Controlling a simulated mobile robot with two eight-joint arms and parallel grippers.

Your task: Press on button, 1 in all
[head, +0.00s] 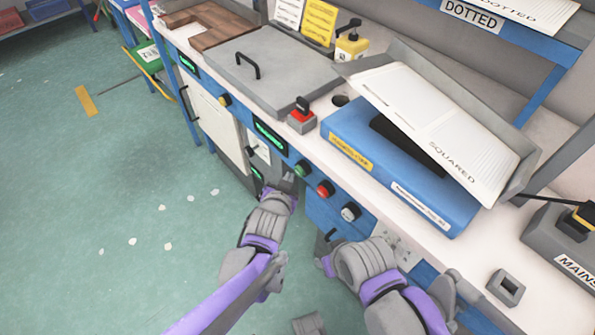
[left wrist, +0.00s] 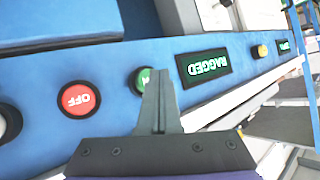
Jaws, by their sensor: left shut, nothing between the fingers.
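A round green button (head: 301,168) sits on the blue front panel of the bench, left of a red button (head: 325,188). In the left wrist view the green button (left wrist: 140,80) is partly hidden behind my left gripper (left wrist: 158,98), and the red button (left wrist: 76,100) reads OFF. My left gripper (head: 288,184) is shut and empty, its tip close in front of the green button. I cannot tell whether it touches. My right arm is low in the head view, and its fingers are not clear.
A grey-white knob (head: 350,211) is right of the red button. A green-lit display (left wrist: 204,66) and a yellow button (left wrist: 260,51) are along the same panel. A blue box (head: 400,170) with a sloped stack of sheets stands on the bench. The floor to the left is open.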

